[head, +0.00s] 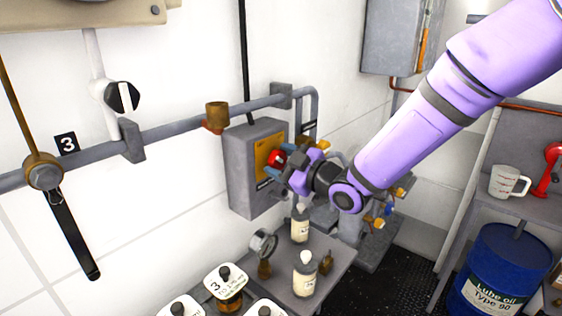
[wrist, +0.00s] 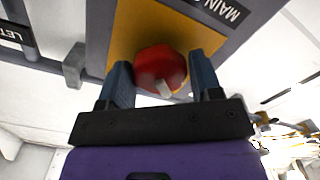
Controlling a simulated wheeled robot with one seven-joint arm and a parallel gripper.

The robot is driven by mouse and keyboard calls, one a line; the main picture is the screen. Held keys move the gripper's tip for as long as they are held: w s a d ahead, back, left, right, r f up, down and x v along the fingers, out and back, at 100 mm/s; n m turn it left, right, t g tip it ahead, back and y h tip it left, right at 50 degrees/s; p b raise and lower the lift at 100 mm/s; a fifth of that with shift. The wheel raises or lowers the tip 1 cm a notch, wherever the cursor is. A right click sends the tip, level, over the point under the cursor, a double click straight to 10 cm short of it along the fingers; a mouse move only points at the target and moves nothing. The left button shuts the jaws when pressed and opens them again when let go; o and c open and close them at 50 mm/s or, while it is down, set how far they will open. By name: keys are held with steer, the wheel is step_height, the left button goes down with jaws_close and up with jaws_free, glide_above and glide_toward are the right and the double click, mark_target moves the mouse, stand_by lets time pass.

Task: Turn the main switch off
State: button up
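The plate is on the front of a grey wall box (head: 240,168) in the head view, where the red knob (head: 277,158) shows just beyond my fingers. My gripper (wrist: 162,82) faces the plate, its blue fingers apart, one on each side of the knob. Narrow gaps seem to remain; whether a finger touches the knob cannot be told. In the head view my gripper (head: 276,164) partly hides the plate.
A grey pipe (head: 185,131) runs along the wall above and left of the box. A black-handled lever (head: 75,235) hangs left. A blue drum (head: 498,265) stands right.

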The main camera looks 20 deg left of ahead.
steer(key=shift+o, duration=1.3)
steer(key=v, duration=1.1)
